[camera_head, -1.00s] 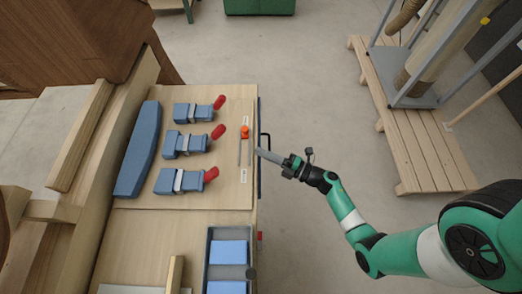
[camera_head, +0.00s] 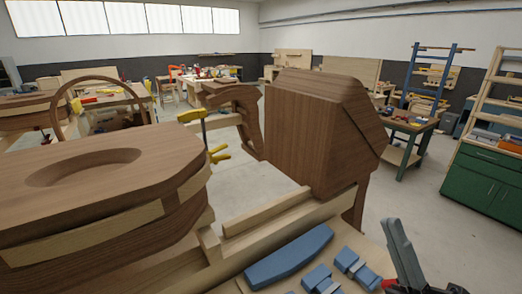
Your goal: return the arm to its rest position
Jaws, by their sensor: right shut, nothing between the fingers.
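My right gripper (camera_head: 403,250) shows at the bottom right edge, with its long grey fingers pointing up. It is shut with nothing held. It stands beside the blue clamps on the bench, and I cannot tell how high above the bench it is. The rest of my right arm is out of the picture. My left gripper is not in view.
A blue curved block (camera_head: 290,257) and blue clamps (camera_head: 357,268) lie on the bench left of the gripper. Large wooden chair forms (camera_head: 320,130) stand behind and at left (camera_head: 100,190). A green cabinet (camera_head: 485,185) stands at right; floor (camera_head: 425,210) is clear before it.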

